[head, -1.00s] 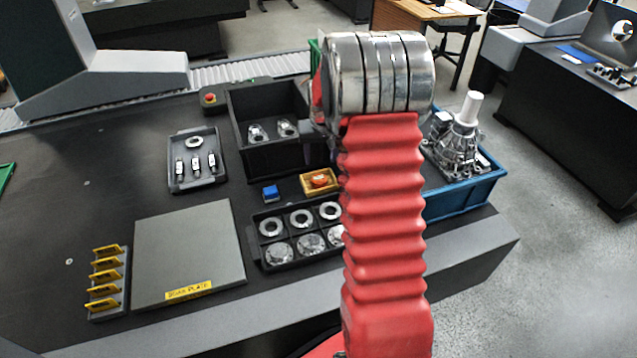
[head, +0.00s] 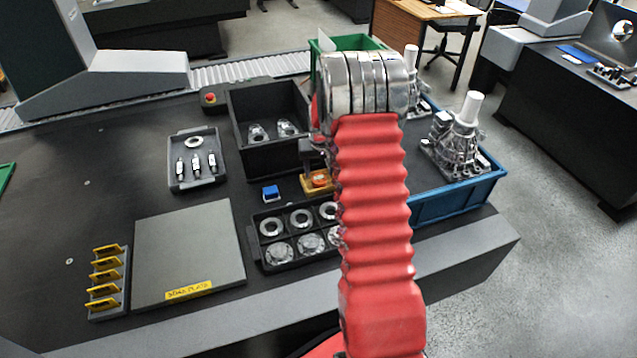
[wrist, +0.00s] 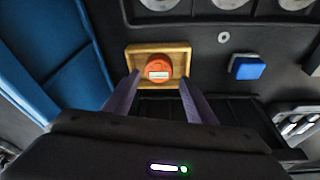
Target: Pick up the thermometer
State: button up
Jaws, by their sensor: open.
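The thermometer appears to be the round orange device with a small pale display (wrist: 159,68), sitting in a small yellow-tan open tray (wrist: 180,48). In the head view the orange device (head: 320,181) sits in the same tray (head: 308,187), partly hidden by my arm. My gripper (wrist: 159,79) is open and empty. In the wrist view its two fingers point toward the tray, with the tips at either side of the orange device's near edge. I cannot tell how high they are above it.
A blue block (wrist: 247,67) lies beside the tray. A black part tray (head: 258,240) with metal rings and discs, a deep black bin (head: 265,157) and a blue crate (head: 450,205) stand close around. A grey plate (head: 188,250) lies to the left.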

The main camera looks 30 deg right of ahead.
aim_at(319, 179)
jog(key=shift+f, duration=0.2)
jog(key=shift+x, duration=2.55)
jog(key=shift+d, duration=0.1)
jog(key=shift+c, duration=0.6)
jog(key=c, duration=0.7)
jog(key=shift+r, duration=0.1)
notch_tip(319, 179, up, 10)
jog(key=shift+f, duration=0.1)
